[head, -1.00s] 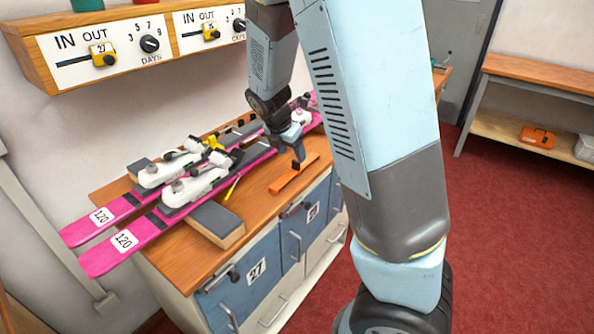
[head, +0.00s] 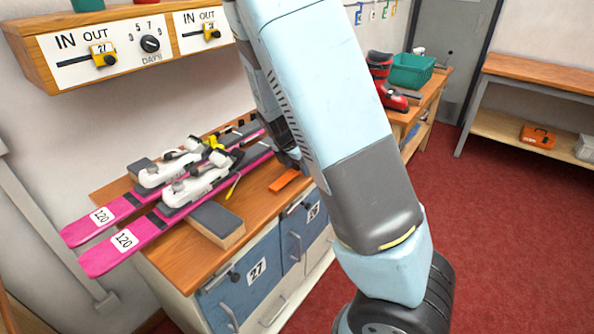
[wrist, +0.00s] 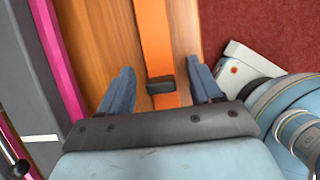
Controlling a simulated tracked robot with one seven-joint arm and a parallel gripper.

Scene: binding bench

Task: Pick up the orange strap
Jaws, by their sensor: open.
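The orange strap (head: 285,180) lies on the wooden bench top (head: 262,203), near its front edge; my arm hides part of it in the head view. In the wrist view the orange strap (wrist: 154,40) runs lengthwise, with a dark buckle-like block (wrist: 160,85) across it. My gripper (wrist: 160,88) is open. Its two blue-grey fingers stand on either side of the strap at the dark block, with a gap on each side. I cannot tell the height of the fingertips above the bench.
Two pink skis (head: 148,226) with white bindings lie on the bench left of the strap; a pink edge (wrist: 58,60) shows in the wrist view. A grey-topped block (head: 215,220) supports the nearer ski. Red floor lies beyond the bench edge.

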